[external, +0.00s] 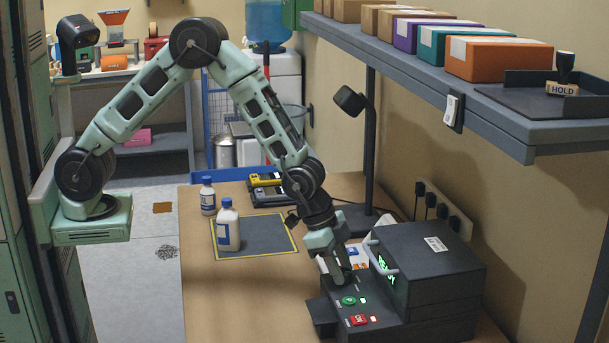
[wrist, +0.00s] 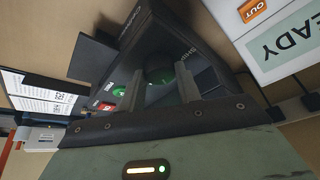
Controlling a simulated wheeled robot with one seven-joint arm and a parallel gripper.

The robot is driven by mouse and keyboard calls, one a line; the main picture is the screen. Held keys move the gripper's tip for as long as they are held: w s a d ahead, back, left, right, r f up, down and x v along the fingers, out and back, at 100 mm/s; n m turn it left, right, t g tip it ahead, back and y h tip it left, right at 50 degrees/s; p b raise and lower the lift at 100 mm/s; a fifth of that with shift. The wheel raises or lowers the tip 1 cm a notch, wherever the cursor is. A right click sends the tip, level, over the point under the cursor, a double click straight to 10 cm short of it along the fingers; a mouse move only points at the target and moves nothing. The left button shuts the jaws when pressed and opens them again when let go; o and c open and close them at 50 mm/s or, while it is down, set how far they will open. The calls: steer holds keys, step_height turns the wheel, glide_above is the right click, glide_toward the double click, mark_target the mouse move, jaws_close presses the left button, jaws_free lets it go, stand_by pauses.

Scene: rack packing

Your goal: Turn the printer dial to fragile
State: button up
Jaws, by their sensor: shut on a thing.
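The dark printer (external: 437,255) stands at the right end of the workbench, with a green screen (external: 384,268) behind a light handle. Its sloping front panel carries a green button (external: 349,300) and a red button (external: 358,320); both also show left of my fingers in the wrist view. My gripper (external: 346,278) points down at this panel, just behind the green button. In the wrist view my gripper (wrist: 161,74) has its two fingers around a small, dark part of the panel, apparently the dial. The dial is mostly hidden, and its setting cannot be read.
A yellow-edged dark mat (external: 270,238) with a white bottle (external: 228,228) lies left of the printer; a smaller bottle (external: 208,196) stands behind. A shelf (external: 480,85) with boxes overhangs at right. A black lamp post (external: 370,150) rises behind the printer.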

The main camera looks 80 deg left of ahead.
steer(key=shift+a+m+g+h+p, duration=0.15)
steer(key=shift+m+g+h+p, duration=0.35)
steer(key=shift+m, duration=0.9)
steer(key=o, duration=1)
steer(key=shift+c, duration=0.2)
steer(key=b+v, duration=0.1)
steer(key=v, duration=1.6)
steer(key=shift+s, duration=0.25)
steer(key=shift+a+r, duration=0.1)
